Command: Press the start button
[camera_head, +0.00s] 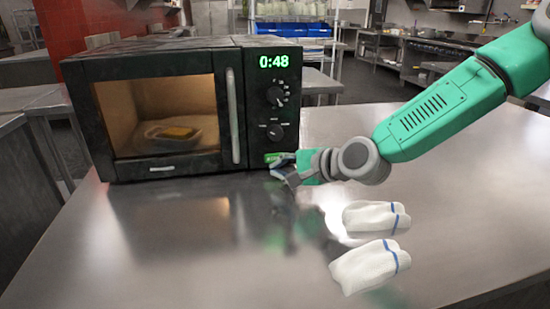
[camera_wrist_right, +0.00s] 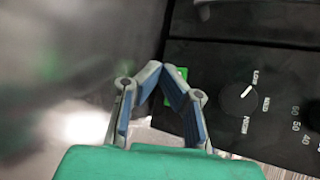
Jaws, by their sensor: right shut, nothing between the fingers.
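The black microwave (camera_head: 255,115) stands on the steel table with its door shut. Its green display (camera_head: 281,61) reads 0:48 and its interior is lit, with a dish (camera_head: 172,133) of yellow food inside. The green start button (camera_head: 279,157) is at the bottom of the control panel. My right gripper (camera_head: 279,173) is shut and empty, its tips at the button. In the right wrist view the gripper (camera_wrist_right: 160,72) partly covers the green button (camera_wrist_right: 181,73); I cannot tell whether they touch. My left gripper is out of view.
Two dials (camera_head: 275,96) sit above the button, one over the other. Two white folded cloths with blue stripes (camera_head: 370,266) lie on the steel table (camera_head: 200,265) below my right arm. The table's front middle is clear.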

